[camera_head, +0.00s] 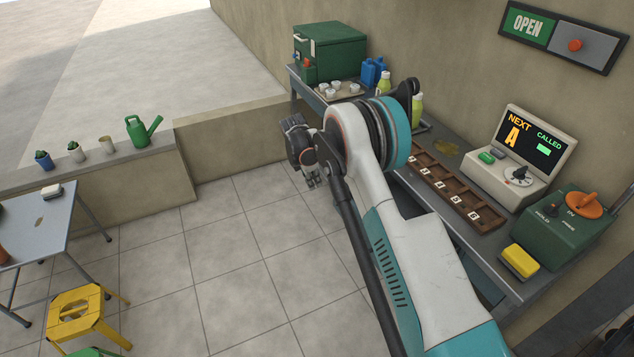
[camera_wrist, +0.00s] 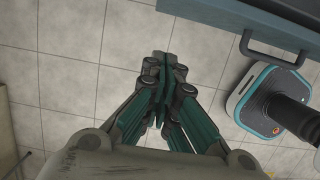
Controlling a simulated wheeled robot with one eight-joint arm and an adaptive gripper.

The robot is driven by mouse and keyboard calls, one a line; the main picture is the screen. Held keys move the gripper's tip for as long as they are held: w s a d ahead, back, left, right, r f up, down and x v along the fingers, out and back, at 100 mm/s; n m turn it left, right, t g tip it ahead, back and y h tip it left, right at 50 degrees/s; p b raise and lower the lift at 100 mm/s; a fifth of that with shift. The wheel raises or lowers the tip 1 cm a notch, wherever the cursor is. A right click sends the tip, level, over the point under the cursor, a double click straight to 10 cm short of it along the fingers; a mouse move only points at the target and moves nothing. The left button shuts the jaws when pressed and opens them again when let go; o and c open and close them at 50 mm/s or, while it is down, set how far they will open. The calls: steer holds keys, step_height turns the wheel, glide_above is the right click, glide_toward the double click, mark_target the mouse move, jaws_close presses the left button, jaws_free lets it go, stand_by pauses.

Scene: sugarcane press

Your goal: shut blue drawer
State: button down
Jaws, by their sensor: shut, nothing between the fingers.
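In the wrist view, a blue-grey front (camera_wrist: 225,20), which looks like the drawer's, crosses the top right corner. A bar handle (camera_wrist: 272,52) sticks out from it. I cannot tell from this how far the drawer stands out. In the head view my arm covers much of the counter's front, and I cannot make out the drawer there. My gripper (camera_head: 312,181) hangs over the tiled floor, in front of the counter. In the wrist view my gripper (camera_wrist: 164,68) is shut and empty, to the left of the handle and apart from it.
The counter (camera_head: 455,155) runs along the wall, with a green machine (camera_head: 335,52), a slotted wooden tray (camera_head: 440,185), a display (camera_head: 520,150) and a yellow sponge (camera_head: 520,262) on it. A yellow stool (camera_head: 80,312) and a table (camera_head: 35,225) stand at left. Floor between is clear.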

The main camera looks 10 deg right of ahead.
steer(key=w+d+f+b, duration=0.1)
steer(key=d+f+b, duration=0.2)
steer(key=d+f, duration=0.2)
steer(key=shift+w+d+f, duration=0.2)
steer(key=shift+w+f, duration=0.15)
steer(key=shift+f, duration=0.45)
steer(key=shift+d, duration=0.1)
